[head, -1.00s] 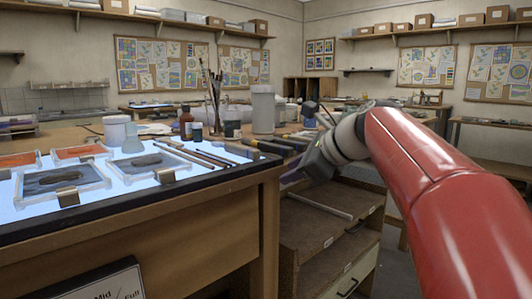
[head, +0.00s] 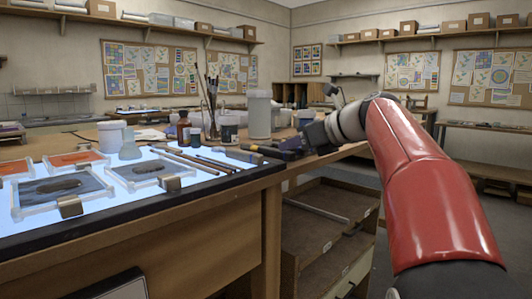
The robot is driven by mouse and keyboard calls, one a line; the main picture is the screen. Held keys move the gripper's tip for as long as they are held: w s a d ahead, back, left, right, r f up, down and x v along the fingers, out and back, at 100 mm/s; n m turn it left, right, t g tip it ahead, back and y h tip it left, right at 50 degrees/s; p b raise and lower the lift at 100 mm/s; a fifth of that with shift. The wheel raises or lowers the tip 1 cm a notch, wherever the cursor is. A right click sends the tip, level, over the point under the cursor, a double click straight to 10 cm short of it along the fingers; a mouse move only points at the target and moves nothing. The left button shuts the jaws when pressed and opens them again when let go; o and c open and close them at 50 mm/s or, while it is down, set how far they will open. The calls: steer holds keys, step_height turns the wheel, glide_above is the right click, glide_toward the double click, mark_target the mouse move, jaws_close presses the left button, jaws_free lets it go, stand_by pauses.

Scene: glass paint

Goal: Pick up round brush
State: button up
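Several thin brushes or stick-like tools lie side by side on the lit glass top. A brown one (head: 183,158) is the longest, with thinner ones (head: 212,161) to its right. I cannot tell which is the round brush. More brushes (head: 212,92) stand upright in a holder behind them. My gripper (head: 287,148) is at the right end of the table, to the right of the lying brushes and apart from them. It is seen from behind and its dark fingers blend with dark tools there, so its opening is hidden.
Framed glass pieces (head: 60,188) with metal clips lie on the light table (head: 150,226). A white jar (head: 112,134), a glass flask (head: 130,146), small bottles (head: 183,130) and a tall pale canister (head: 259,115) stand behind. Dark-handled tools (head: 262,151) lie near my gripper. An open drawer unit (head: 325,225) is below.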

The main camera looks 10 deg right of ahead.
mark_target(273, 149)
steer(key=x, duration=0.7)
steer(key=shift+w+r, duration=0.25)
steer(key=shift+w, duration=0.05)
jaws_close()
